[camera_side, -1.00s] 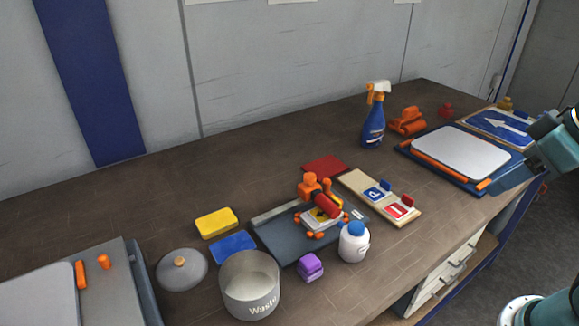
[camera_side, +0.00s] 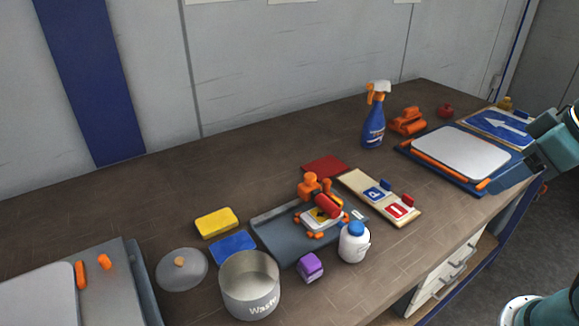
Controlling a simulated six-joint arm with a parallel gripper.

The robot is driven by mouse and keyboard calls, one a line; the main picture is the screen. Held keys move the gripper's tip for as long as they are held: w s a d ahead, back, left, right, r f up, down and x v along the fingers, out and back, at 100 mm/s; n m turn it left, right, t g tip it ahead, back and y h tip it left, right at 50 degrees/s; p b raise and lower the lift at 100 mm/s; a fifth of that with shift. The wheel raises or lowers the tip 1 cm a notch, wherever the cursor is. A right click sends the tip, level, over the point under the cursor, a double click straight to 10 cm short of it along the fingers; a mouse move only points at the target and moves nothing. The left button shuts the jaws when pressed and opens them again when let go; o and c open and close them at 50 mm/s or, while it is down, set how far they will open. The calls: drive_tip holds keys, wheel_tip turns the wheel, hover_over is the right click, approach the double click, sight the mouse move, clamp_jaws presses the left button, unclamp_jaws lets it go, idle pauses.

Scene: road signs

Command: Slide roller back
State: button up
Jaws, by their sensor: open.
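A roller with a red cylinder (camera_side: 327,206) and an orange handle (camera_side: 311,185) rests on a small yellow and white sign (camera_side: 318,219) with orange clamps around it. This stands on a dark grey tray (camera_side: 276,236) in the middle of the bench.
A white bottle (camera_side: 354,243), a purple block (camera_side: 310,267) and a waste pot (camera_side: 249,286) stand in front of the tray. A wooden sign board (camera_side: 376,190) lies to its right. A spray bottle (camera_side: 374,122) stands behind. The bench's back left is clear.

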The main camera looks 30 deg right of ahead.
drive_tip(key=w+a+r+n+g, duration=0.1)
drive_tip(key=w+r+n, duration=0.1)
drive_tip(key=w+r, duration=0.45)
drive_tip(key=n+g, duration=0.5)
drive_tip(key=n, duration=0.2)
hover_over(309, 176)
wheel_tip(309, 176, down, 10)
drive_tip(key=shift+d+r, duration=0.2)
drive_tip(key=shift+f, duration=0.1)
wheel_tip(309, 176, down, 14)
drive_tip(key=shift+r, duration=0.15)
drive_tip(key=shift+a, duration=0.1)
clamp_jaws()
